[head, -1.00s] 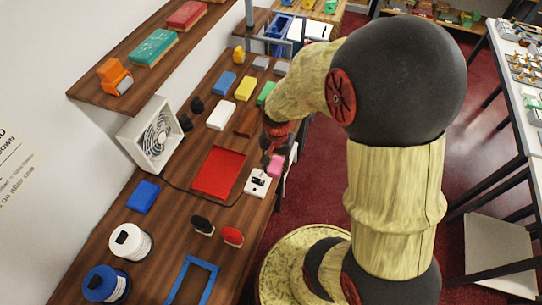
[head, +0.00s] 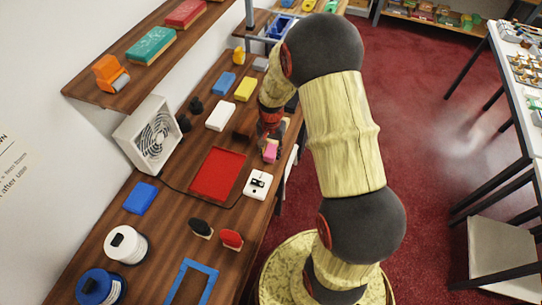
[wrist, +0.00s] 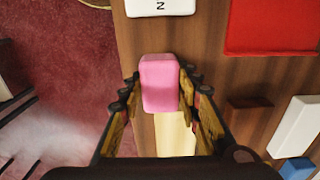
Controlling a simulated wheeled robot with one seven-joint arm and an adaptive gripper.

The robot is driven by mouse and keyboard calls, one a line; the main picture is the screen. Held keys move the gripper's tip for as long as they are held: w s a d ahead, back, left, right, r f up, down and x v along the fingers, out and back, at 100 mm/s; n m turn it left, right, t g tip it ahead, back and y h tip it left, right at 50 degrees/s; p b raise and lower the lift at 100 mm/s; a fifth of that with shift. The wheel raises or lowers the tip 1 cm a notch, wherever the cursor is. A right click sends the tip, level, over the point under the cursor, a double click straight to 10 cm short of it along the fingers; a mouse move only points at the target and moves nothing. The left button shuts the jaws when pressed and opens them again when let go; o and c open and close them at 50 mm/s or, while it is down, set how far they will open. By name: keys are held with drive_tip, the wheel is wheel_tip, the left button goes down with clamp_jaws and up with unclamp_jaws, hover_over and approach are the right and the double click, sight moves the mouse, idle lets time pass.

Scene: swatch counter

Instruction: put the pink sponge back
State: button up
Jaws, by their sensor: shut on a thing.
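The pink sponge (head: 270,153) is at the right edge of the wooden counter, just beyond the white switch box. In the wrist view the pink sponge (wrist: 160,82) sits between both fingertips. My gripper (head: 270,142) is shut on it; the fingers also show in the wrist view (wrist: 160,88). A pale cream rectangle (wrist: 175,133) shows between the fingers behind the sponge; I cannot tell what it is. The height of the sponge above the counter is unclear.
A white switch box (head: 258,184), a red tray (head: 216,173) and a dark brown block (wrist: 250,108) lie close by. White (head: 221,115), yellow (head: 245,89) and blue (head: 224,82) blocks lie farther back. A fan (head: 150,134) stands by the wall.

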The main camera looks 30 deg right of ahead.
sight(271, 151)
drive_tip(key=shift+f, duration=1.15)
drive_tip(key=shift+f, duration=0.15)
drive_tip(key=o, duration=1.3)
wheel_tip(271, 151, up, 12)
drive_tip(key=shift+r+p, duration=0.15)
drive_tip(key=shift+p, duration=0.75)
drive_tip(key=s+a+r+n+t, duration=0.25)
drive_tip(key=a+r, duration=0.25)
drive_tip(key=r, duration=0.7)
drive_tip(key=s+a+r+n+t, duration=0.1)
drive_tip(key=s+a+r+n, duration=0.1)
drive_tip(key=s, duration=0.4)
drive_tip(key=s+a+r+n+t, duration=0.1)
drive_tip(key=s+a+r+n, duration=0.2)
drive_tip(key=r, duration=0.4)
drive_tip(key=s+a+r+n+t, duration=0.1)
drive_tip(key=s+a+r+n, duration=0.2)
drive_tip(key=s, duration=0.5)
drive_tip(key=shift+s+a+r, duration=0.3)
drive_tip(key=shift+a+r, duration=0.3)
drive_tip(key=shift+r, duration=0.25)
